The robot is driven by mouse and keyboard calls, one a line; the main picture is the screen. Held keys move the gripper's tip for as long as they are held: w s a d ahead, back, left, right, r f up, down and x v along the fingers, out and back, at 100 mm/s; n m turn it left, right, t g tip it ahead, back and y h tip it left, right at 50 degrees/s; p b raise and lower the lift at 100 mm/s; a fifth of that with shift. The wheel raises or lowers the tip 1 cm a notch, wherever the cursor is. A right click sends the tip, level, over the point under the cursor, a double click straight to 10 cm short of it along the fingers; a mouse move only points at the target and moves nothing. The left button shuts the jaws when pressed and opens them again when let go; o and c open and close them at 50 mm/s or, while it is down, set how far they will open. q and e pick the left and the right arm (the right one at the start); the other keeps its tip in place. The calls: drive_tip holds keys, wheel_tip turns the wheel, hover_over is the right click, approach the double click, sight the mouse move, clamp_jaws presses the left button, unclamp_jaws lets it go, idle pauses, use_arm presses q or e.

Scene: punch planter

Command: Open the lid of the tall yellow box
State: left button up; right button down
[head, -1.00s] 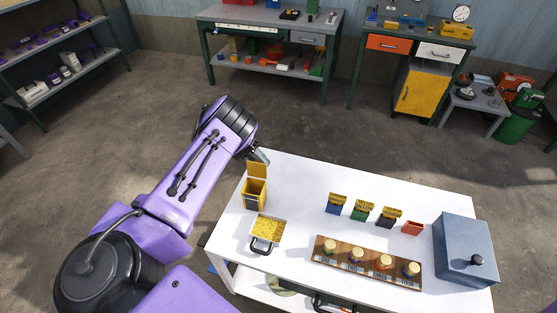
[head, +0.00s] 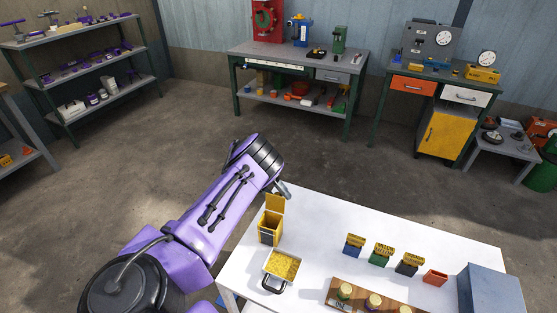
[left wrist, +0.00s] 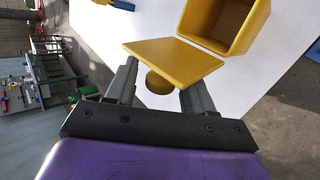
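The tall yellow box (head: 268,233) stands near the far left edge of the white table. Its lid (head: 275,204) is up on the box's far side and the box's top is open. In the left wrist view the open box (left wrist: 228,22) and the lid (left wrist: 172,60) show close up, with a round yellow knob (left wrist: 158,83) on the lid. My left gripper (head: 284,190) is just behind the lid. In the left wrist view the fingers (left wrist: 158,92) are apart, on either side of the knob, with gaps to it. My right gripper is not in view.
On the white table (head: 330,225) are a pan of yellow bits (head: 284,267), several small colored boxes, a red bin (head: 435,277), a wooden rack (head: 360,297) with knobbed pieces, and a grey-blue box (head: 492,292). Workbenches and shelves stand behind. The table's middle is clear.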

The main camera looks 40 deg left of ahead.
use_arm(q)
drive_tip(key=shift+a+r, duration=0.1)
drive_tip(key=b+v, duration=0.2)
drive_tip(key=v, duration=0.8)
drive_tip(key=shift+r, duration=0.2)
